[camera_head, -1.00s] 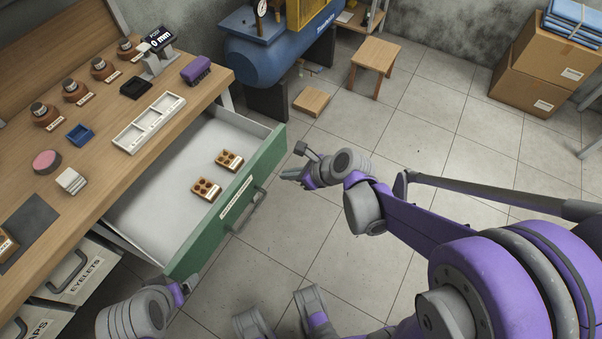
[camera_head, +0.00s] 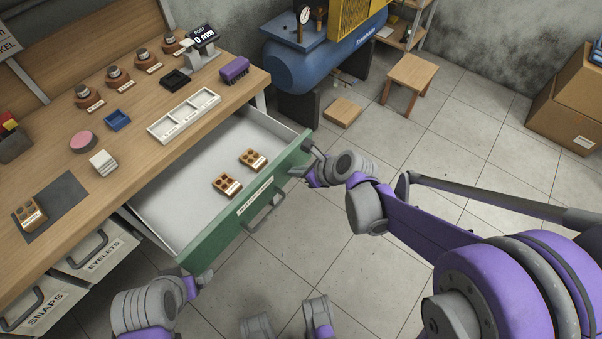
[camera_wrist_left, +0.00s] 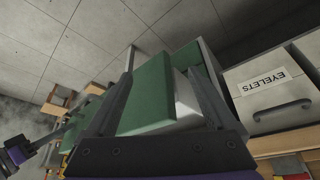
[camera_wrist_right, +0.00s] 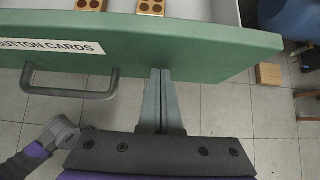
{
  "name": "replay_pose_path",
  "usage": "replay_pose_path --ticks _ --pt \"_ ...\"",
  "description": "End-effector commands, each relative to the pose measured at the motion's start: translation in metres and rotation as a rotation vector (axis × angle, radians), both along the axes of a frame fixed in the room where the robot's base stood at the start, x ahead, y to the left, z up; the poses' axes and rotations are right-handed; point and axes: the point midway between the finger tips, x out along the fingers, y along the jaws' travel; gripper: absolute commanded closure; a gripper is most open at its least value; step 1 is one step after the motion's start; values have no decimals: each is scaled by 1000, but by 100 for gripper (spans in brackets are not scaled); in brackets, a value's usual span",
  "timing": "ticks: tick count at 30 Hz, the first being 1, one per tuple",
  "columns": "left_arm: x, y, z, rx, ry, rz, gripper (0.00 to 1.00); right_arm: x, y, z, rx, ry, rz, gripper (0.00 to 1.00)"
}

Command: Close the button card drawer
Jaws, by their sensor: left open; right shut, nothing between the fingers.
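The button card drawer (camera_head: 207,243) stands open under the workbench, with a green front, a grey handle (camera_head: 265,213) and a white inside. Two brown button cards (camera_head: 227,184) lie in it. My right gripper (camera_head: 297,170) is shut and empty at the far end of the green front; in the right wrist view its fingers (camera_wrist_right: 160,100) point at the front's outer face, right of the handle. Contact cannot be told. My left gripper (camera_head: 205,275) is by the near end of the front; in the left wrist view its open fingers (camera_wrist_left: 165,95) lie either side of the green panel's end.
The workbench (camera_head: 150,170) carries a white tray (camera_head: 184,115), a purple block and several round-topped pieces. EYELETS (camera_head: 97,250) and SNAPS (camera_head: 40,305) drawers are beside the open drawer. A blue compressor (camera_head: 325,60) and a stool (camera_head: 411,75) stand beyond. Floor at right is mostly clear.

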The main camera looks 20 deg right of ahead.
Motion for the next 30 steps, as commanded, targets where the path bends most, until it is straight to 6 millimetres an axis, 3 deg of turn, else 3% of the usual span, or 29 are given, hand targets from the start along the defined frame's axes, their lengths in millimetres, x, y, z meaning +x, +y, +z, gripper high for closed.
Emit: replay_pose_path --ticks 21,30 --pt "0 0 -17 0 6 0 11 141 103 0 1 -2 2 100" --pt "0 0 -17 0 6 0 11 177 129 0 0 -1 1 100"
